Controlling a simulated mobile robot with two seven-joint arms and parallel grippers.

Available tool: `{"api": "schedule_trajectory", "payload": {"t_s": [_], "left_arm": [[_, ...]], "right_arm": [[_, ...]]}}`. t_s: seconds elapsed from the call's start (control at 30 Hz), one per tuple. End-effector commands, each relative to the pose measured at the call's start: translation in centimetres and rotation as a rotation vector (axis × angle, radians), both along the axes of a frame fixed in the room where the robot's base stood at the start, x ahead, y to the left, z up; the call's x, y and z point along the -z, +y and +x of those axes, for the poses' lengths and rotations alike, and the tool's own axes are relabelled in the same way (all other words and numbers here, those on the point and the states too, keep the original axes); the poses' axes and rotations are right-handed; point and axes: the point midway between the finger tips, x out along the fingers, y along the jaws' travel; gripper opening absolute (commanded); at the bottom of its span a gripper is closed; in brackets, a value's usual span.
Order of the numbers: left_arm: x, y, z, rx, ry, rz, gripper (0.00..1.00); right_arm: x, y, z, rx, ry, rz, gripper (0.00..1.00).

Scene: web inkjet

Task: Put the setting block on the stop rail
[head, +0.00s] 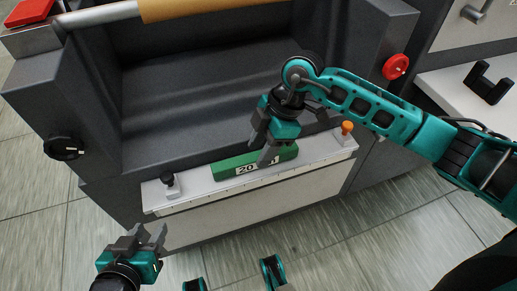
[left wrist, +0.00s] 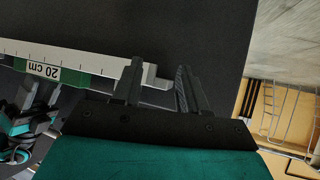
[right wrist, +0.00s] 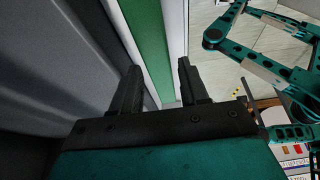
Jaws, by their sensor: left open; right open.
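The setting block is a green bar (head: 228,166) with a white "20" label, lying along the pale stop rail (head: 200,190) at the front of the dark machine. It also shows in the left wrist view (left wrist: 80,77) with its "20 cm" label, and in the right wrist view (right wrist: 148,40). My right gripper (head: 262,150) is open above the block's middle and hides part of it. In the right wrist view its fingers (right wrist: 158,85) stand either side of the green bar; contact cannot be told. My left gripper (head: 150,238) is open and empty, in front of the rail's left end.
A black knob (head: 169,180) stands at the rail's left end and an orange knob (head: 347,128) at its right. A dark trough (head: 200,90) lies behind. A black U-shaped piece (head: 489,83) sits on the white side surface (head: 450,90) at right.

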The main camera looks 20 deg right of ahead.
Motion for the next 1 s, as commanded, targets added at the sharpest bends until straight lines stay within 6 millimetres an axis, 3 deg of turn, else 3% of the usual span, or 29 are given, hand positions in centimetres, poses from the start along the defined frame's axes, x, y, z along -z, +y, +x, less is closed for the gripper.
{"api": "schedule_trajectory", "payload": {"t_s": [0.2,0.43,0.6,1.0], "left_arm": [[-1.2,0.5,0.0,-0.01,-0.003,0.01,0.43],[-1.4,0.9,-0.4,-0.011,-0.001,0.021,0.43],[-1.3,1.1,-0.6,-0.011,0.002,0.024,0.43],[-1.2,1.1,-0.7,-0.012,0.005,0.026,0.43]], "right_arm": [[-4.9,-1.8,0.2,0.001,-0.005,0.0,0.44],[-8.5,-3.4,0.2,0.0,-0.003,0.0,0.44],[-9.6,-3.8,0.2,0.0,-0.003,0.002,0.44],[-9.7,-3.9,0.2,0.0,-0.002,0.002,0.44]]}}
